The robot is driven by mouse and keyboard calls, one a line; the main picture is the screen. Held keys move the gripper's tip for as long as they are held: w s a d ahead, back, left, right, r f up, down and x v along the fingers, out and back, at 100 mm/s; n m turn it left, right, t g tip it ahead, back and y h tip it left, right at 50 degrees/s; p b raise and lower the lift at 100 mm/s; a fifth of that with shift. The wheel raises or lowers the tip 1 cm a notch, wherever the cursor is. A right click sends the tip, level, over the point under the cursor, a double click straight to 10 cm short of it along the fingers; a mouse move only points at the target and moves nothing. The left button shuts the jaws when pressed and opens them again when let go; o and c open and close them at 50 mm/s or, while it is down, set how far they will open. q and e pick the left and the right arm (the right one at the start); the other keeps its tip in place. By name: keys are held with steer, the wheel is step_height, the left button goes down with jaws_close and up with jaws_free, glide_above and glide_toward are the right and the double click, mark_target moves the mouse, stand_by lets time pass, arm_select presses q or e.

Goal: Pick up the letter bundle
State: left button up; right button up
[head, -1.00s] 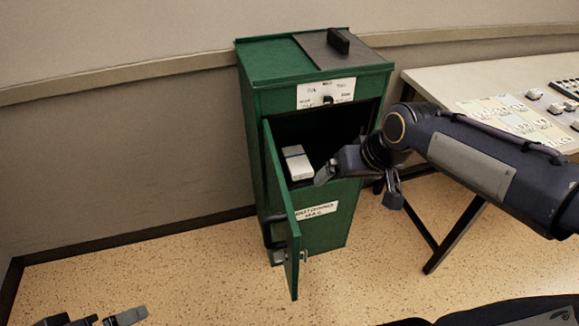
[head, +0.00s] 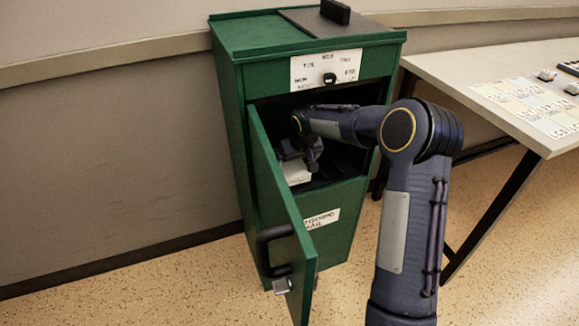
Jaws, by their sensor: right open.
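The letter bundle (head: 297,173) is a white block inside the green mail cabinet (head: 340,218), on the left of the open compartment. My right gripper (head: 300,155) is inside the compartment, at the bundle's upper part, and hides some of it. The gripper is open; its fingertips are small and dark here, so I cannot tell whether they touch the bundle. My left gripper is out of the picture.
The cabinet's green door (head: 278,215) stands open on the left, close to my right gripper. A slotted front panel with a white label (head: 326,70) is above the opening. A table (head: 450,65) with papers stands at the right.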

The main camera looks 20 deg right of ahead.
mark_target(294, 168)
steer(key=b+x, duration=0.1)
steer(key=x, duration=0.3)
steer(key=shift+s+f, duration=0.1)
steer(key=shift+s, duration=0.05)
steer(key=shift+c, duration=0.3)
steer(key=c, duration=1)
